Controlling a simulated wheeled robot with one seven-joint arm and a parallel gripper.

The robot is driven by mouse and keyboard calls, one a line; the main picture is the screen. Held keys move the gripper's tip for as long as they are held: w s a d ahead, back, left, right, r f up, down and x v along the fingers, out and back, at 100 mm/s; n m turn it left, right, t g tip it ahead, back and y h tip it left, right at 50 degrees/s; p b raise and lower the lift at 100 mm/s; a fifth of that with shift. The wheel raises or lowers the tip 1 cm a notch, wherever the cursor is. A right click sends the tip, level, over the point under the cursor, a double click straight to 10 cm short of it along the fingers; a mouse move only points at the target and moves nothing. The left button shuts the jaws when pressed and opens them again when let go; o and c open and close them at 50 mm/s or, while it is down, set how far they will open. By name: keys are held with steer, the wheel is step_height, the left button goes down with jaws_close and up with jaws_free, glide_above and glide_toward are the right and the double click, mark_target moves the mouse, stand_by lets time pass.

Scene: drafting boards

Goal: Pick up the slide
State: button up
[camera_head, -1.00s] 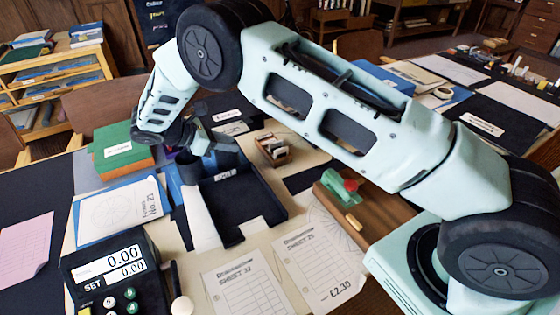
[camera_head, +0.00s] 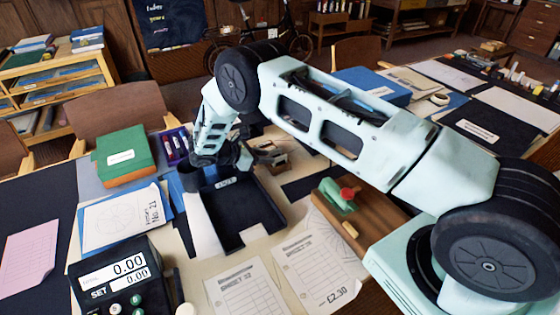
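My gripper (camera_head: 264,153) is at the end of my bent arm, beyond the dark tray. It reaches to the right, over or beside a small wooden box (camera_head: 279,166) that holds pale upright pieces. The gripper covers part of this box. The fingers are small and dark here, so I cannot tell whether they are open or shut, or touching anything. I cannot make out a slide for certain. The pale pieces in the box are too small to identify.
The dark tray (camera_head: 238,233) lies just in front of the gripper. A green box (camera_head: 123,155) stands to the left, with a purple rack (camera_head: 175,143) beside it. A wooden block with a green and red tool (camera_head: 340,197) lies to the right. A calculator (camera_head: 120,275) is in front.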

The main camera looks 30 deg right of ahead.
mark_target(280, 163)
steer(key=x, duration=0.1)
steer(key=p+x, duration=0.2)
steer(key=shift+s+d, duration=0.25)
steer(key=shift+d, duration=0.2)
steer(key=shift+d+f, duration=0.45)
steer(key=shift+d, duration=0.1)
jaws_close()
steer(key=shift+r, duration=0.1)
